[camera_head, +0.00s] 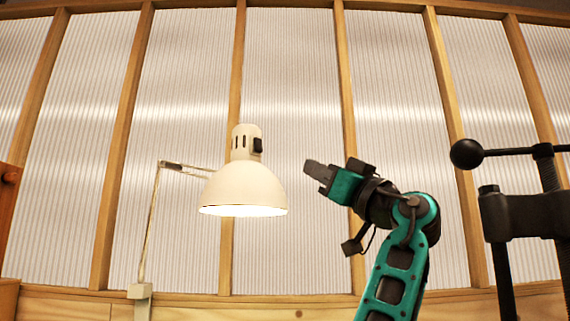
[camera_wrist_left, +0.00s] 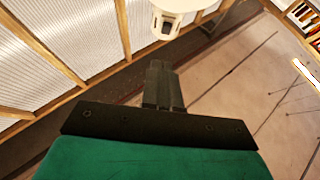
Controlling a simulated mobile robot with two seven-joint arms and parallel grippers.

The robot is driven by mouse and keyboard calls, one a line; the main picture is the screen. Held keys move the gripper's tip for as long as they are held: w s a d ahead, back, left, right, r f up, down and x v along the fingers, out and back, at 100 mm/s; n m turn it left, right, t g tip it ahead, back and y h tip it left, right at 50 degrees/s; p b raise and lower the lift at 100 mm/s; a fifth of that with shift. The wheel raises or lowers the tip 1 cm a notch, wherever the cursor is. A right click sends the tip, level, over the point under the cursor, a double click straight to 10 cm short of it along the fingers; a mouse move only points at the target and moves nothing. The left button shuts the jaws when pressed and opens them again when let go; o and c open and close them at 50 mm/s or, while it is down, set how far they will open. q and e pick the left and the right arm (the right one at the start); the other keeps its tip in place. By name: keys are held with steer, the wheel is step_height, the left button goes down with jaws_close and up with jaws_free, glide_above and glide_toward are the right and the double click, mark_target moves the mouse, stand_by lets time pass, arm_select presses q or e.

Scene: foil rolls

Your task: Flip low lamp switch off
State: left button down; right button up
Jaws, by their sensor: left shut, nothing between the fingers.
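A cream desk lamp (camera_head: 243,185) hangs in the middle of the head view, its shade tilted downward and its bulb glowing. A small black switch (camera_head: 257,145) sits on the right side of its neck. My left gripper (camera_head: 312,169) is to the right of the lamp, pointing left, apart from it and a little lower than the switch. Its fingers are shut and empty. My right gripper is not in view.
The lamp's thin arm (camera_head: 150,220) rises from a base clamp (camera_head: 140,291) at the left. A black metal press-like frame with a ball-ended handle (camera_head: 466,154) stands at the right. Behind is a ribbed translucent wall with wooden posts (camera_head: 346,100). Space between gripper and lamp is clear.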

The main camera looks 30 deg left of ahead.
arm_select(q)
steer(key=shift+s+d+r+n+g+y, duration=0.1)
steer(key=shift+r+n+g+y, duration=0.05)
steer(key=shift+r, duration=0.3)
steer(key=shift+s+d+r+n+g+y, duration=0.1)
steer(key=shift+r+n+g+y, duration=0.05)
steer(key=shift+r, duration=0.3)
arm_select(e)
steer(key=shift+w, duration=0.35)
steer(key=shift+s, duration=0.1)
arm_select(q)
steer(key=p, duration=0.3)
glide_toward(262, 147)
step_height(262, 147, up, 5)
steer(key=a, duration=0.1)
steer(key=shift+w+a+f, duration=0.2)
steer(key=shift+a+f, duration=0.1)
steer(key=shift+a, duration=0.35)
steer(key=shift+w+a+f, duration=0.2)
steer(key=shift+a+f, duration=0.05)
steer(key=shift+a, duration=0.4)
steer(key=shift+w+a+f, duration=0.25)
steer(key=shift+a+f, duration=0.05)
steer(key=shift+a, duration=0.35)
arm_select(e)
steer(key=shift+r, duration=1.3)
arm_select(q)
steer(key=shift+b, duration=0.3)
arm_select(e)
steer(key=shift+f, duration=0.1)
